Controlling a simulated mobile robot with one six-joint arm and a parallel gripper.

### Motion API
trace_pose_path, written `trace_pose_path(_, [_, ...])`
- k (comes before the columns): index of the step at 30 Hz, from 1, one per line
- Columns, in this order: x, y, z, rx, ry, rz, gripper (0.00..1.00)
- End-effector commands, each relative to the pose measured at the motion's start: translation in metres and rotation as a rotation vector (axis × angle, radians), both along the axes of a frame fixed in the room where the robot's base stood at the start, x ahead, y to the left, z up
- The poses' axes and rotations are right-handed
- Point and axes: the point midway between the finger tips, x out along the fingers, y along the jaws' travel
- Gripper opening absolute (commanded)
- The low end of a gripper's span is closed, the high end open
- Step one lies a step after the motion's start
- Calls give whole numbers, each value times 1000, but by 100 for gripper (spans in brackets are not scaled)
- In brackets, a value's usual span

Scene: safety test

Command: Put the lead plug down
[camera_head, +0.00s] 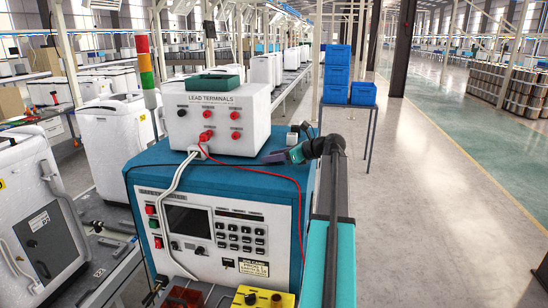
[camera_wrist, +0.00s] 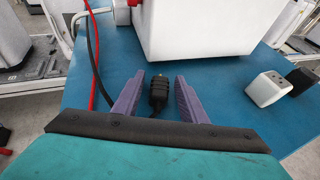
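The black lead plug (camera_wrist: 158,94) shows in the wrist view over the blue cabinet top (camera_wrist: 215,75). It is between the two purple fingers of my gripper (camera_wrist: 160,88), with a gap visible on each side. The fingers are apart and do not appear to press on it. Whether the plug rests on the top is hard to tell. In the head view my gripper (camera_head: 274,157) is low over the right part of the blue top, and the plug is not clear there. A black cable (camera_wrist: 92,55) runs along the left in the wrist view.
The white lead terminals box (camera_head: 222,118) stands behind, with a red plug (camera_head: 205,135) and red lead (camera_head: 250,173). A small white block (camera_wrist: 265,90) and a black block (camera_wrist: 300,82) stand to the right. Bare blue surface lies between box and gripper.

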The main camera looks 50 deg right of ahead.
Motion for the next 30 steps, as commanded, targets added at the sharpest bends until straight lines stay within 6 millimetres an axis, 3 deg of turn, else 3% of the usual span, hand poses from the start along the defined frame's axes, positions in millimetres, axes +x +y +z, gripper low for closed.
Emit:
trace_pose_path(8, [-8, -2, 9, -2, 0, -1, 38])
trace_pose_path(30, [-102, -20, 50, 0, 0, 0, 38])
